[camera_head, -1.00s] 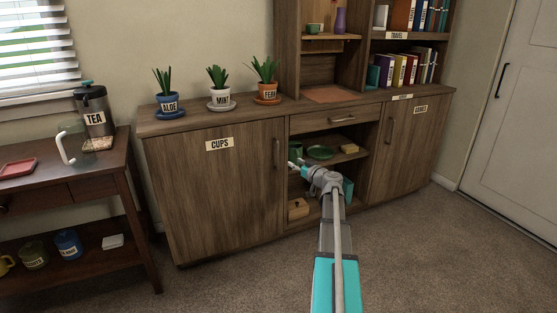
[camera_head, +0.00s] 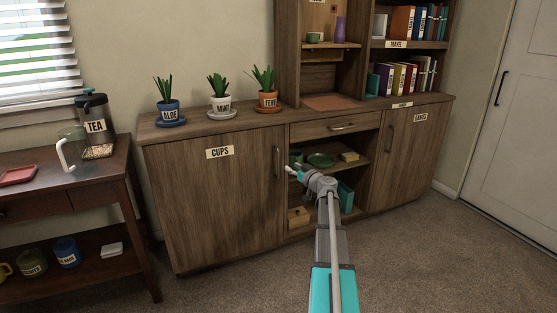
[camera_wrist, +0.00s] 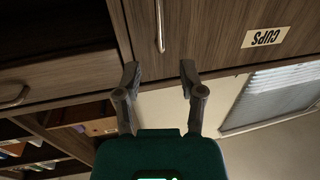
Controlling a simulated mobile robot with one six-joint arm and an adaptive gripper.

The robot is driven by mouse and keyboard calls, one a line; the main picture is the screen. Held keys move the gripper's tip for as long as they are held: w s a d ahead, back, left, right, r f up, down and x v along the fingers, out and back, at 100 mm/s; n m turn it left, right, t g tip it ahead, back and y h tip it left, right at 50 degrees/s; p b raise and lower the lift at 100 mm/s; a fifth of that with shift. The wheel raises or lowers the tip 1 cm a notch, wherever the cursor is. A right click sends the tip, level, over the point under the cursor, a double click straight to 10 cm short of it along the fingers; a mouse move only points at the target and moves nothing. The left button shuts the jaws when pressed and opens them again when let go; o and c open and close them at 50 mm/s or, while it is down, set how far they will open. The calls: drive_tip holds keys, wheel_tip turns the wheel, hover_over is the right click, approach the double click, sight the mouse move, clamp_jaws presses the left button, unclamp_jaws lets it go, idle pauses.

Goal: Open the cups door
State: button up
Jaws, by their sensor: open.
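The cups door (camera_head: 215,200) is a brown wooden cabinet door with a "CUPS" label (camera_head: 220,152) near its top. It is shut. Its upright metal handle (camera_head: 277,162) is at the door's right edge. My gripper (camera_head: 291,170) is just right of the handle in the head view, in front of the open shelves. In the wrist view my gripper (camera_wrist: 159,73) is open and empty, its two fingers apart. The handle (camera_wrist: 160,25) lies beyond the fingertips, in line with the gap between them. The label also shows there (camera_wrist: 265,38), upside down.
Open shelves (camera_head: 325,160) with a green plate and small boxes stand right of the door, under a drawer (camera_head: 340,127). Several potted plants stand on the cabinet top (camera_head: 190,127). A side table (camera_head: 75,180) is at left. The carpet (camera_head: 230,285) before the door is clear.

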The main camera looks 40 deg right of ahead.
drive_tip(key=w, duration=1)
drive_tip(key=shift+w+d, duration=0.15)
drive_tip(key=shift+d, duration=0.05)
clamp_jaws()
